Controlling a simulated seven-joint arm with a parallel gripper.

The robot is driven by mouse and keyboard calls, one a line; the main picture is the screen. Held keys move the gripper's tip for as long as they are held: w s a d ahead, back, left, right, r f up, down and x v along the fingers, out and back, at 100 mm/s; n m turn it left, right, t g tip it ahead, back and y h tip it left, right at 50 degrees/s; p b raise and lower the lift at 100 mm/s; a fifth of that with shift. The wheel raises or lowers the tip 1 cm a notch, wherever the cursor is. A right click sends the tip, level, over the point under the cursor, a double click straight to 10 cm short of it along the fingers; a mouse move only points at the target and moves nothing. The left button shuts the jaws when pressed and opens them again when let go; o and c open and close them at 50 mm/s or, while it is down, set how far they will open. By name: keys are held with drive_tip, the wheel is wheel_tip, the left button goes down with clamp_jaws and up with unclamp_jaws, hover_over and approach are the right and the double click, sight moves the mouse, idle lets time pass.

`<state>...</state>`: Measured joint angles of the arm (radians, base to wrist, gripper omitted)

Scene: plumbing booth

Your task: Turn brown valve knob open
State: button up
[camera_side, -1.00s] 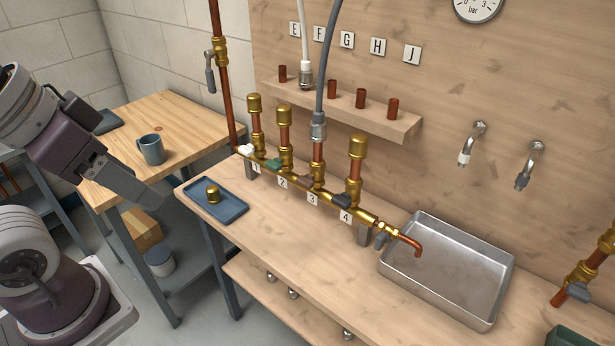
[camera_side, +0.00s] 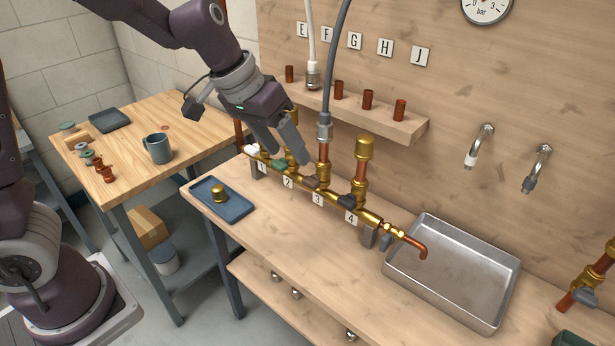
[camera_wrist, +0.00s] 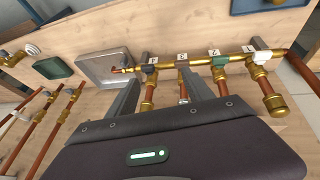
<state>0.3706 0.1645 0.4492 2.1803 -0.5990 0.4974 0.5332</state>
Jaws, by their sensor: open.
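The brown valve knob (camera_side: 311,182) sits on the brass manifold (camera_side: 371,217) above label 3, between the green knob (camera_side: 280,165) and the dark grey knob (camera_side: 346,201). My gripper (camera_side: 290,157) is open and empty, its fingers pointing down over the manifold near outlets 2 and 3, apart from the brown knob. In the wrist view, the gripper fingers (camera_wrist: 161,80) reach toward the manifold, one near outlet 3 and one left of outlet 4.
Upright copper pipes with brass caps (camera_side: 365,148) and a grey hose (camera_side: 326,90) rise close around the knobs. A white knob (camera_side: 252,150) is at outlet 1. A metal tray (camera_side: 450,280) stands right, a blue tray (camera_side: 228,205) left.

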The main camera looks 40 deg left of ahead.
drive_tip(key=y, duration=0.2)
approach(309, 180)
drive_tip(key=f, duration=0.1)
drive_tip(key=x, duration=0.6)
drive_tip(key=shift+w+d+r, duration=0.1)
drive_tip(key=shift+w+d, duration=0.05)
drive_tip(key=shift+w+f, duration=0.25)
drive_tip(key=shift+f, duration=0.35)
clamp_jaws()
